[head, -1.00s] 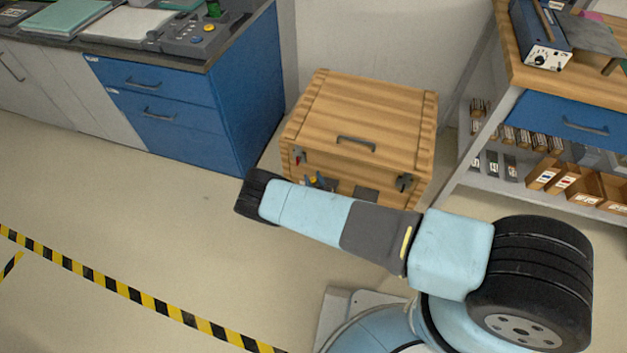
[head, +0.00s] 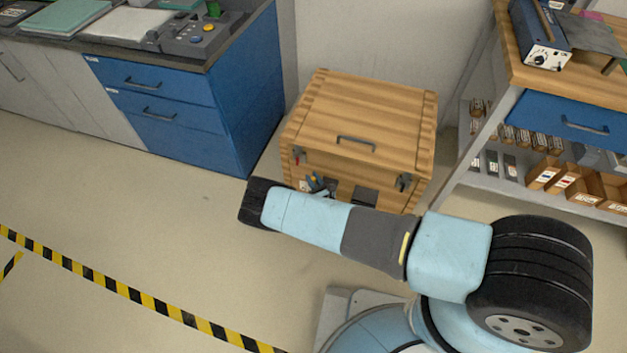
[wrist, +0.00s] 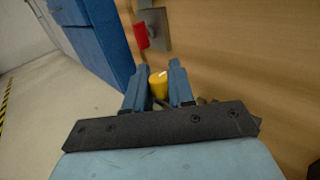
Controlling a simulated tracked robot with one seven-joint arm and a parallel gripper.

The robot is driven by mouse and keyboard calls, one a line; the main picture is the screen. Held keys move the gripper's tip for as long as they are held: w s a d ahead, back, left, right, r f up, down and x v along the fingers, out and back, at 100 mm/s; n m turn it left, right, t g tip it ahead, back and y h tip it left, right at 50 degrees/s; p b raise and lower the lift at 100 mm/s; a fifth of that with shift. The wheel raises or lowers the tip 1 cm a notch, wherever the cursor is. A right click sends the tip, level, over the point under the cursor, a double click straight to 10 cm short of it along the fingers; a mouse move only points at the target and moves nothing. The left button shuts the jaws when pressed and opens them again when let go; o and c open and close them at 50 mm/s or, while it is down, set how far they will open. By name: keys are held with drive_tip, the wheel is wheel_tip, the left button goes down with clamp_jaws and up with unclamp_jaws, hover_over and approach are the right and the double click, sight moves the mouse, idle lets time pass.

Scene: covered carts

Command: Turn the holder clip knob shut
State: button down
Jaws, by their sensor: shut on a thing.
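The holder clip knob, a short yellow knob (wrist: 158,84), sits low at the front of the wooden case in the wrist view. My gripper (wrist: 155,80) has its two blue fingers on either side of the knob and is shut on it. The gripper also shows small in the head view (head: 318,183), just beyond my arm and in front of the case. The knob's base and its clip are hidden behind the fingers and my wrist's dark plate.
The wooden case (head: 364,108) has a lid handle (head: 356,143) and side latches. A red tab (wrist: 141,36) on a grey plate is just ahead of my fingers. A blue cabinet (head: 168,100) stands left, a shelved bench (head: 560,85) right. Floor at left is clear.

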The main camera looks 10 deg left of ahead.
drive_tip(key=c, duration=1.1)
unclamp_jaws()
drive_tip(key=shift+o, duration=0.3)
drive_tip(key=shift+a, duration=0.1)
drive_tip(key=shift+s, duration=0.1)
drive_tip(key=v, duration=1.3)
drive_tip(key=shift+s+d, duration=0.2)
drive_tip(key=shift+d, duration=0.15)
